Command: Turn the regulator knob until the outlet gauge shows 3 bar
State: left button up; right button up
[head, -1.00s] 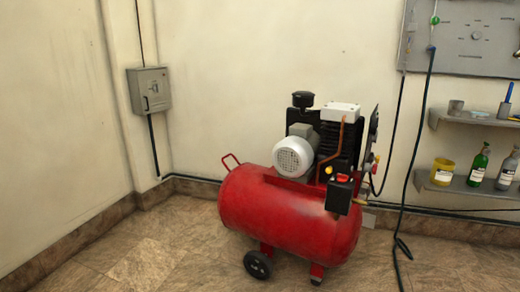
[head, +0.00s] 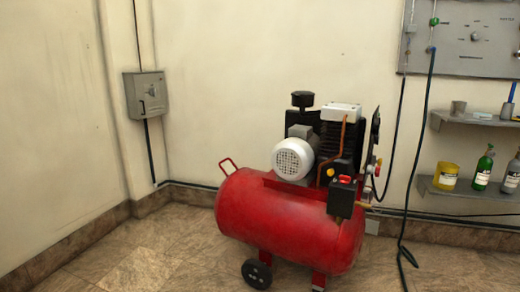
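Neither of my grippers is in view. A grey wall panel (head: 465,62) is at the top right, cut off by the picture's edge. It carries a small round knob-like part (head: 474,41) and a green fitting (head: 434,21), with faint lettering too small to read. A red air compressor (head: 285,225) stands on the floor in the middle. Small yellow and red parts (head: 330,172) sit near its black switch box (head: 341,197). I cannot tell which part is the regulator knob, and no readable gauge face shows.
A grey switch box (head: 146,94) hangs on the wall at the left. Two shelves at the right hold a yellow tub (head: 445,176), green bottles (head: 483,168) and a grey cup (head: 458,108). A dark hose (head: 415,158) hangs to the floor. The floor at front left is clear.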

aim_at(377, 171)
jog(key=i+l+z, duration=0.25)
jog(key=i+l, duration=0.35)
jog(key=i+l+z, duration=0.25)
jog(key=i+l, duration=0.25)
jog(key=i, duration=0.1)
